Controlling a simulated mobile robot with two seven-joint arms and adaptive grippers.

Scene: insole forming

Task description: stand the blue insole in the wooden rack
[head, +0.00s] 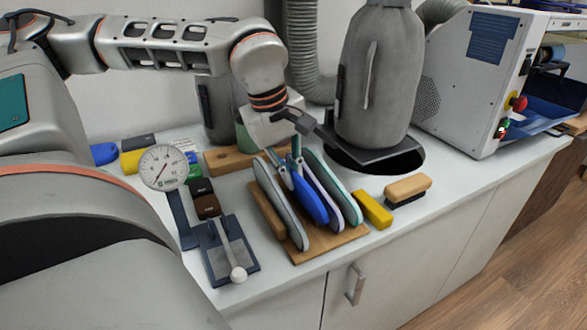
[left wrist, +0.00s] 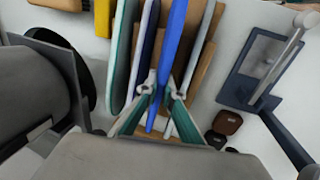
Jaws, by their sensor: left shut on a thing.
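The wooden rack (head: 332,247) stands on the counter and holds several insoles upright on edge. The blue insole (head: 309,203) is among them, between a grey insole (head: 279,206) on its left and a lavender one (head: 323,194) on its right. My left gripper (head: 291,170) reaches down over the rack and is shut on the blue insole. In the left wrist view the blue insole (left wrist: 173,50) runs between the two fingertips (left wrist: 160,92). Its lower edge is hidden, so I cannot tell whether it touches the rack base. My right gripper is not in view.
A teal-edged insole (head: 334,186) stands at the rack's right. A yellow block (head: 373,210) and a wooden brush (head: 407,189) lie right of the rack. A dial gauge (head: 163,167) and a dark blue plate device (head: 229,250) are at left. A grey machine (head: 376,75) stands behind.

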